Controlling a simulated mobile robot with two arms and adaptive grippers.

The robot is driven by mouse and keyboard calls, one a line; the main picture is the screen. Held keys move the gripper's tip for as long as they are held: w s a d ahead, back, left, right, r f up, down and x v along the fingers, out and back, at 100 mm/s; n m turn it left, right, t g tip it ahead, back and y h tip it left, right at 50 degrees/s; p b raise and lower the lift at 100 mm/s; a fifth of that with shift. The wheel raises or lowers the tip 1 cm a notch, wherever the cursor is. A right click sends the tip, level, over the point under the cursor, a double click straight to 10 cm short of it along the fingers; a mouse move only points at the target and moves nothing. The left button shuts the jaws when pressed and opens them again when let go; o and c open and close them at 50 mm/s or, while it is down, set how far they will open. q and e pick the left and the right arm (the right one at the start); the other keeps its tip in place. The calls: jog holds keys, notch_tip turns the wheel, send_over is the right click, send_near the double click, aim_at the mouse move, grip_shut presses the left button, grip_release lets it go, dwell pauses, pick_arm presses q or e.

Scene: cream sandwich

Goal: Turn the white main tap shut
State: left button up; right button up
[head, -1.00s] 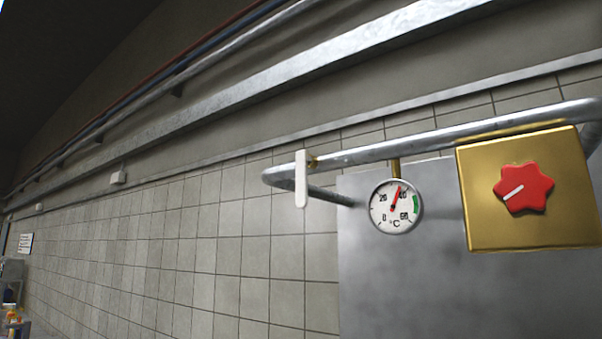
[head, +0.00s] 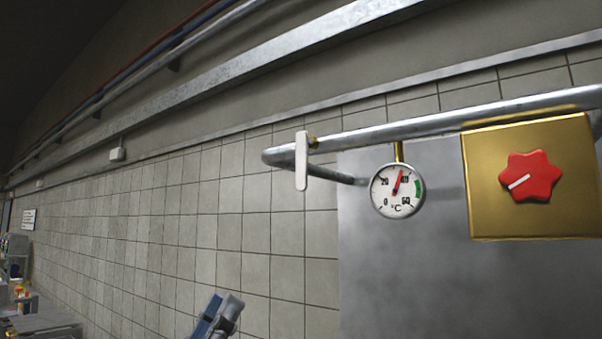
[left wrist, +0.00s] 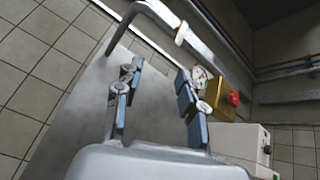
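The white main tap (head: 301,161) is a flat lever hanging down, upright, from a brass fitting on the metal pipe. It also shows in the left wrist view (left wrist: 181,33), beyond the fingers at the upper middle. My left gripper (head: 228,308) shows at the bottom edge of the head view, below and to the left of the tap and apart from it. In the left wrist view its two blue-padded fingers are spread with nothing between them (left wrist: 160,76), so it is open. My right gripper is in neither view.
The pipe (head: 440,121) runs right from the tap. A round thermometer (head: 397,191) hangs under it, and a brass box (head: 490,215) with a red star-shaped knob (head: 531,176) is at the right. Tiled wall (head: 240,235) fills the left; a counter (head: 42,324) lies at far lower left.

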pick_arm(q)
jog(key=s+d+r+m+g+h, duration=0.3)
jog(key=s+d+r+m+g, duration=0.15)
jog(key=m+g, duration=0.8)
jog(key=s+d+r+m+g+h, duration=0.4)
jog(key=m+g, duration=0.5)
jog(key=m, duration=0.7)
jog(key=m+t+y, duration=1)
jog(key=t+y, duration=0.4)
jog(key=y, duration=0.2)
send_near(300, 173)
jog(key=p+x, duration=0.5)
jog(key=x, duration=0.4)
jog(key=shift+d+r, duration=0.1)
jog(key=shift+w+d, duration=0.3)
jog(key=shift+w, duration=0.25)
